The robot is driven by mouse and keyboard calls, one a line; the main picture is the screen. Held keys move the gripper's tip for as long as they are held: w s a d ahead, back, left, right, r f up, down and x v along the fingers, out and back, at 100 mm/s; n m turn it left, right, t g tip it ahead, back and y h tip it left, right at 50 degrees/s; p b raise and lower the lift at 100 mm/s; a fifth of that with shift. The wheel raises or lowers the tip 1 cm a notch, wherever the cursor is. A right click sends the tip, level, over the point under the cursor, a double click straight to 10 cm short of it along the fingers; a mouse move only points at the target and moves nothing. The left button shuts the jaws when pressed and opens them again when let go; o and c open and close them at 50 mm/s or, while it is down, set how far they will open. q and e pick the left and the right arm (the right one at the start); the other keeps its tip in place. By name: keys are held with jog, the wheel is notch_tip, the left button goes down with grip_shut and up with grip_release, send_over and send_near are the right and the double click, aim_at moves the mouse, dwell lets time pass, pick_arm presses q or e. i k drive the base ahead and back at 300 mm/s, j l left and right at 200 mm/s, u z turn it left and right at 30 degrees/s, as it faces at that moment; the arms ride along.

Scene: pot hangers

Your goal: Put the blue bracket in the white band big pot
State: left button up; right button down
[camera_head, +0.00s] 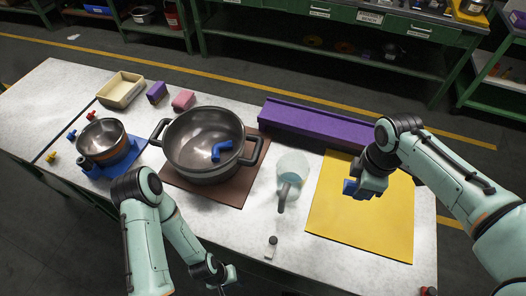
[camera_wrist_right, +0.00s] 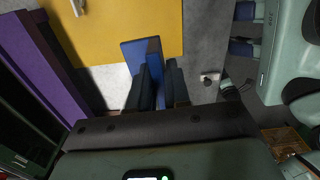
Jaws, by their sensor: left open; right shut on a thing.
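The blue bracket (camera_head: 350,187) is held in my right gripper (camera_head: 362,184) above the yellow mat. In the right wrist view the bracket (camera_wrist_right: 137,56) sticks out beyond the dark fingers of the gripper (camera_wrist_right: 158,80), which are shut on it. The big dark pot (camera_head: 190,174) has two side handles and stands left of the bracket, well apart from it. A blue elbow-shaped piece (camera_head: 222,150) lies inside this pot. I cannot make out a white band clearly. My left gripper (camera_head: 228,276) is open and empty, low at the table's front edge.
A clear jug (camera_head: 291,165) stands between the pot and the yellow mat (camera_head: 340,215). A purple channel (camera_head: 320,126) lies behind. A small bottle (camera_head: 271,247) is at the front. A smaller pot (camera_head: 103,139), a cream tray (camera_head: 121,90) and two blocks are at left.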

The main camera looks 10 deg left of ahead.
aim_at(197, 152)
jog(key=i+j+u, duration=0.1)
jog(key=j, duration=0.3)
jog(key=i+j+u, duration=0.15)
jog(key=j, duration=0.25)
jog(key=j+u, duration=0.1)
jog(key=j, duration=0.25)
jog(key=i+j+u, duration=0.15)
jog(key=j, duration=0.2)
jog(key=i+j+u, duration=0.1)
jog(key=j, duration=0.25)
jog(key=i, duration=0.1)
